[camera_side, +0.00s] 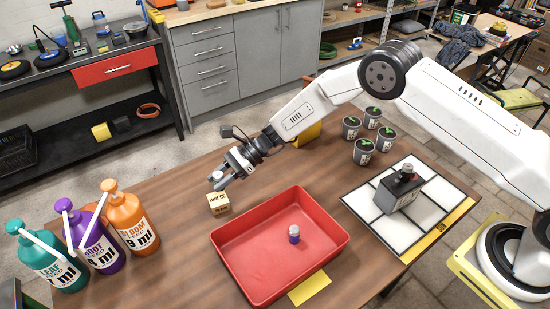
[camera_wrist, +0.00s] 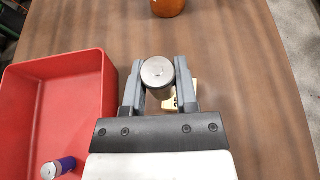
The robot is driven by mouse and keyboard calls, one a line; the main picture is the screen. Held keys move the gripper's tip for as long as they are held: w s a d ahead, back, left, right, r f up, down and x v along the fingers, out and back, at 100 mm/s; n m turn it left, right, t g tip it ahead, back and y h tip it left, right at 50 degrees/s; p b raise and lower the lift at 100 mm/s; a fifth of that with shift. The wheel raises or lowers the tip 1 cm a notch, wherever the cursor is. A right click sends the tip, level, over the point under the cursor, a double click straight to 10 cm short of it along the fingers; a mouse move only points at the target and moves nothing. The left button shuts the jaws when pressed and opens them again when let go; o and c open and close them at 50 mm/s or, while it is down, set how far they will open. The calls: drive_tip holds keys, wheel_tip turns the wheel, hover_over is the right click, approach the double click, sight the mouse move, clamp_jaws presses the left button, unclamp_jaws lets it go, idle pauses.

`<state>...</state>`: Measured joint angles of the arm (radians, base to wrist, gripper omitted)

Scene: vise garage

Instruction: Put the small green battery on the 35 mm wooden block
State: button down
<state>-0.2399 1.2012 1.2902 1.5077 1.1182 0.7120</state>
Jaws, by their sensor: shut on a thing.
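My gripper (camera_side: 222,176) is shut on a small upright cylinder, the battery (camera_wrist: 158,73). Its round silver end faces the wrist camera, and its green side cannot be made out. The light wooden block (camera_side: 218,203) stands on the brown table, left of the red tray. In the side view my gripper is just above the block. In the wrist view the block (camera_wrist: 172,103) shows partly behind the battery and between the fingers. Whether the battery touches the block cannot be told.
A red tray (camera_side: 333,218) holds a blue-purple battery (camera_side: 293,235). Teal, purple and orange bottles (camera_side: 132,220) stand at the left. Several potted plants (camera_side: 363,151) and a tiled mat (camera_side: 436,193) with a black box (camera_side: 398,193) are to the right. The table behind the block is clear.

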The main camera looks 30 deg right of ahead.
sight(218, 198)
drive_tip(key=shift+w+a+f, duration=0.3)
drive_tip(key=shift+w+f, duration=0.3)
drive_tip(key=shift+f, duration=0.15)
drive_tip(key=shift+f, duration=0.1)
drive_tip(key=shift+w+a+f, duration=0.15)
drive_tip(key=shift+w+f, duration=0.15)
drive_tip(key=shift+f, duration=1.6)
drive_tip(key=shift+f, duration=0.1)
drive_tip(key=shift+c, duration=1.9)
unclamp_jaws()
drive_tip(key=v, duration=1.2)
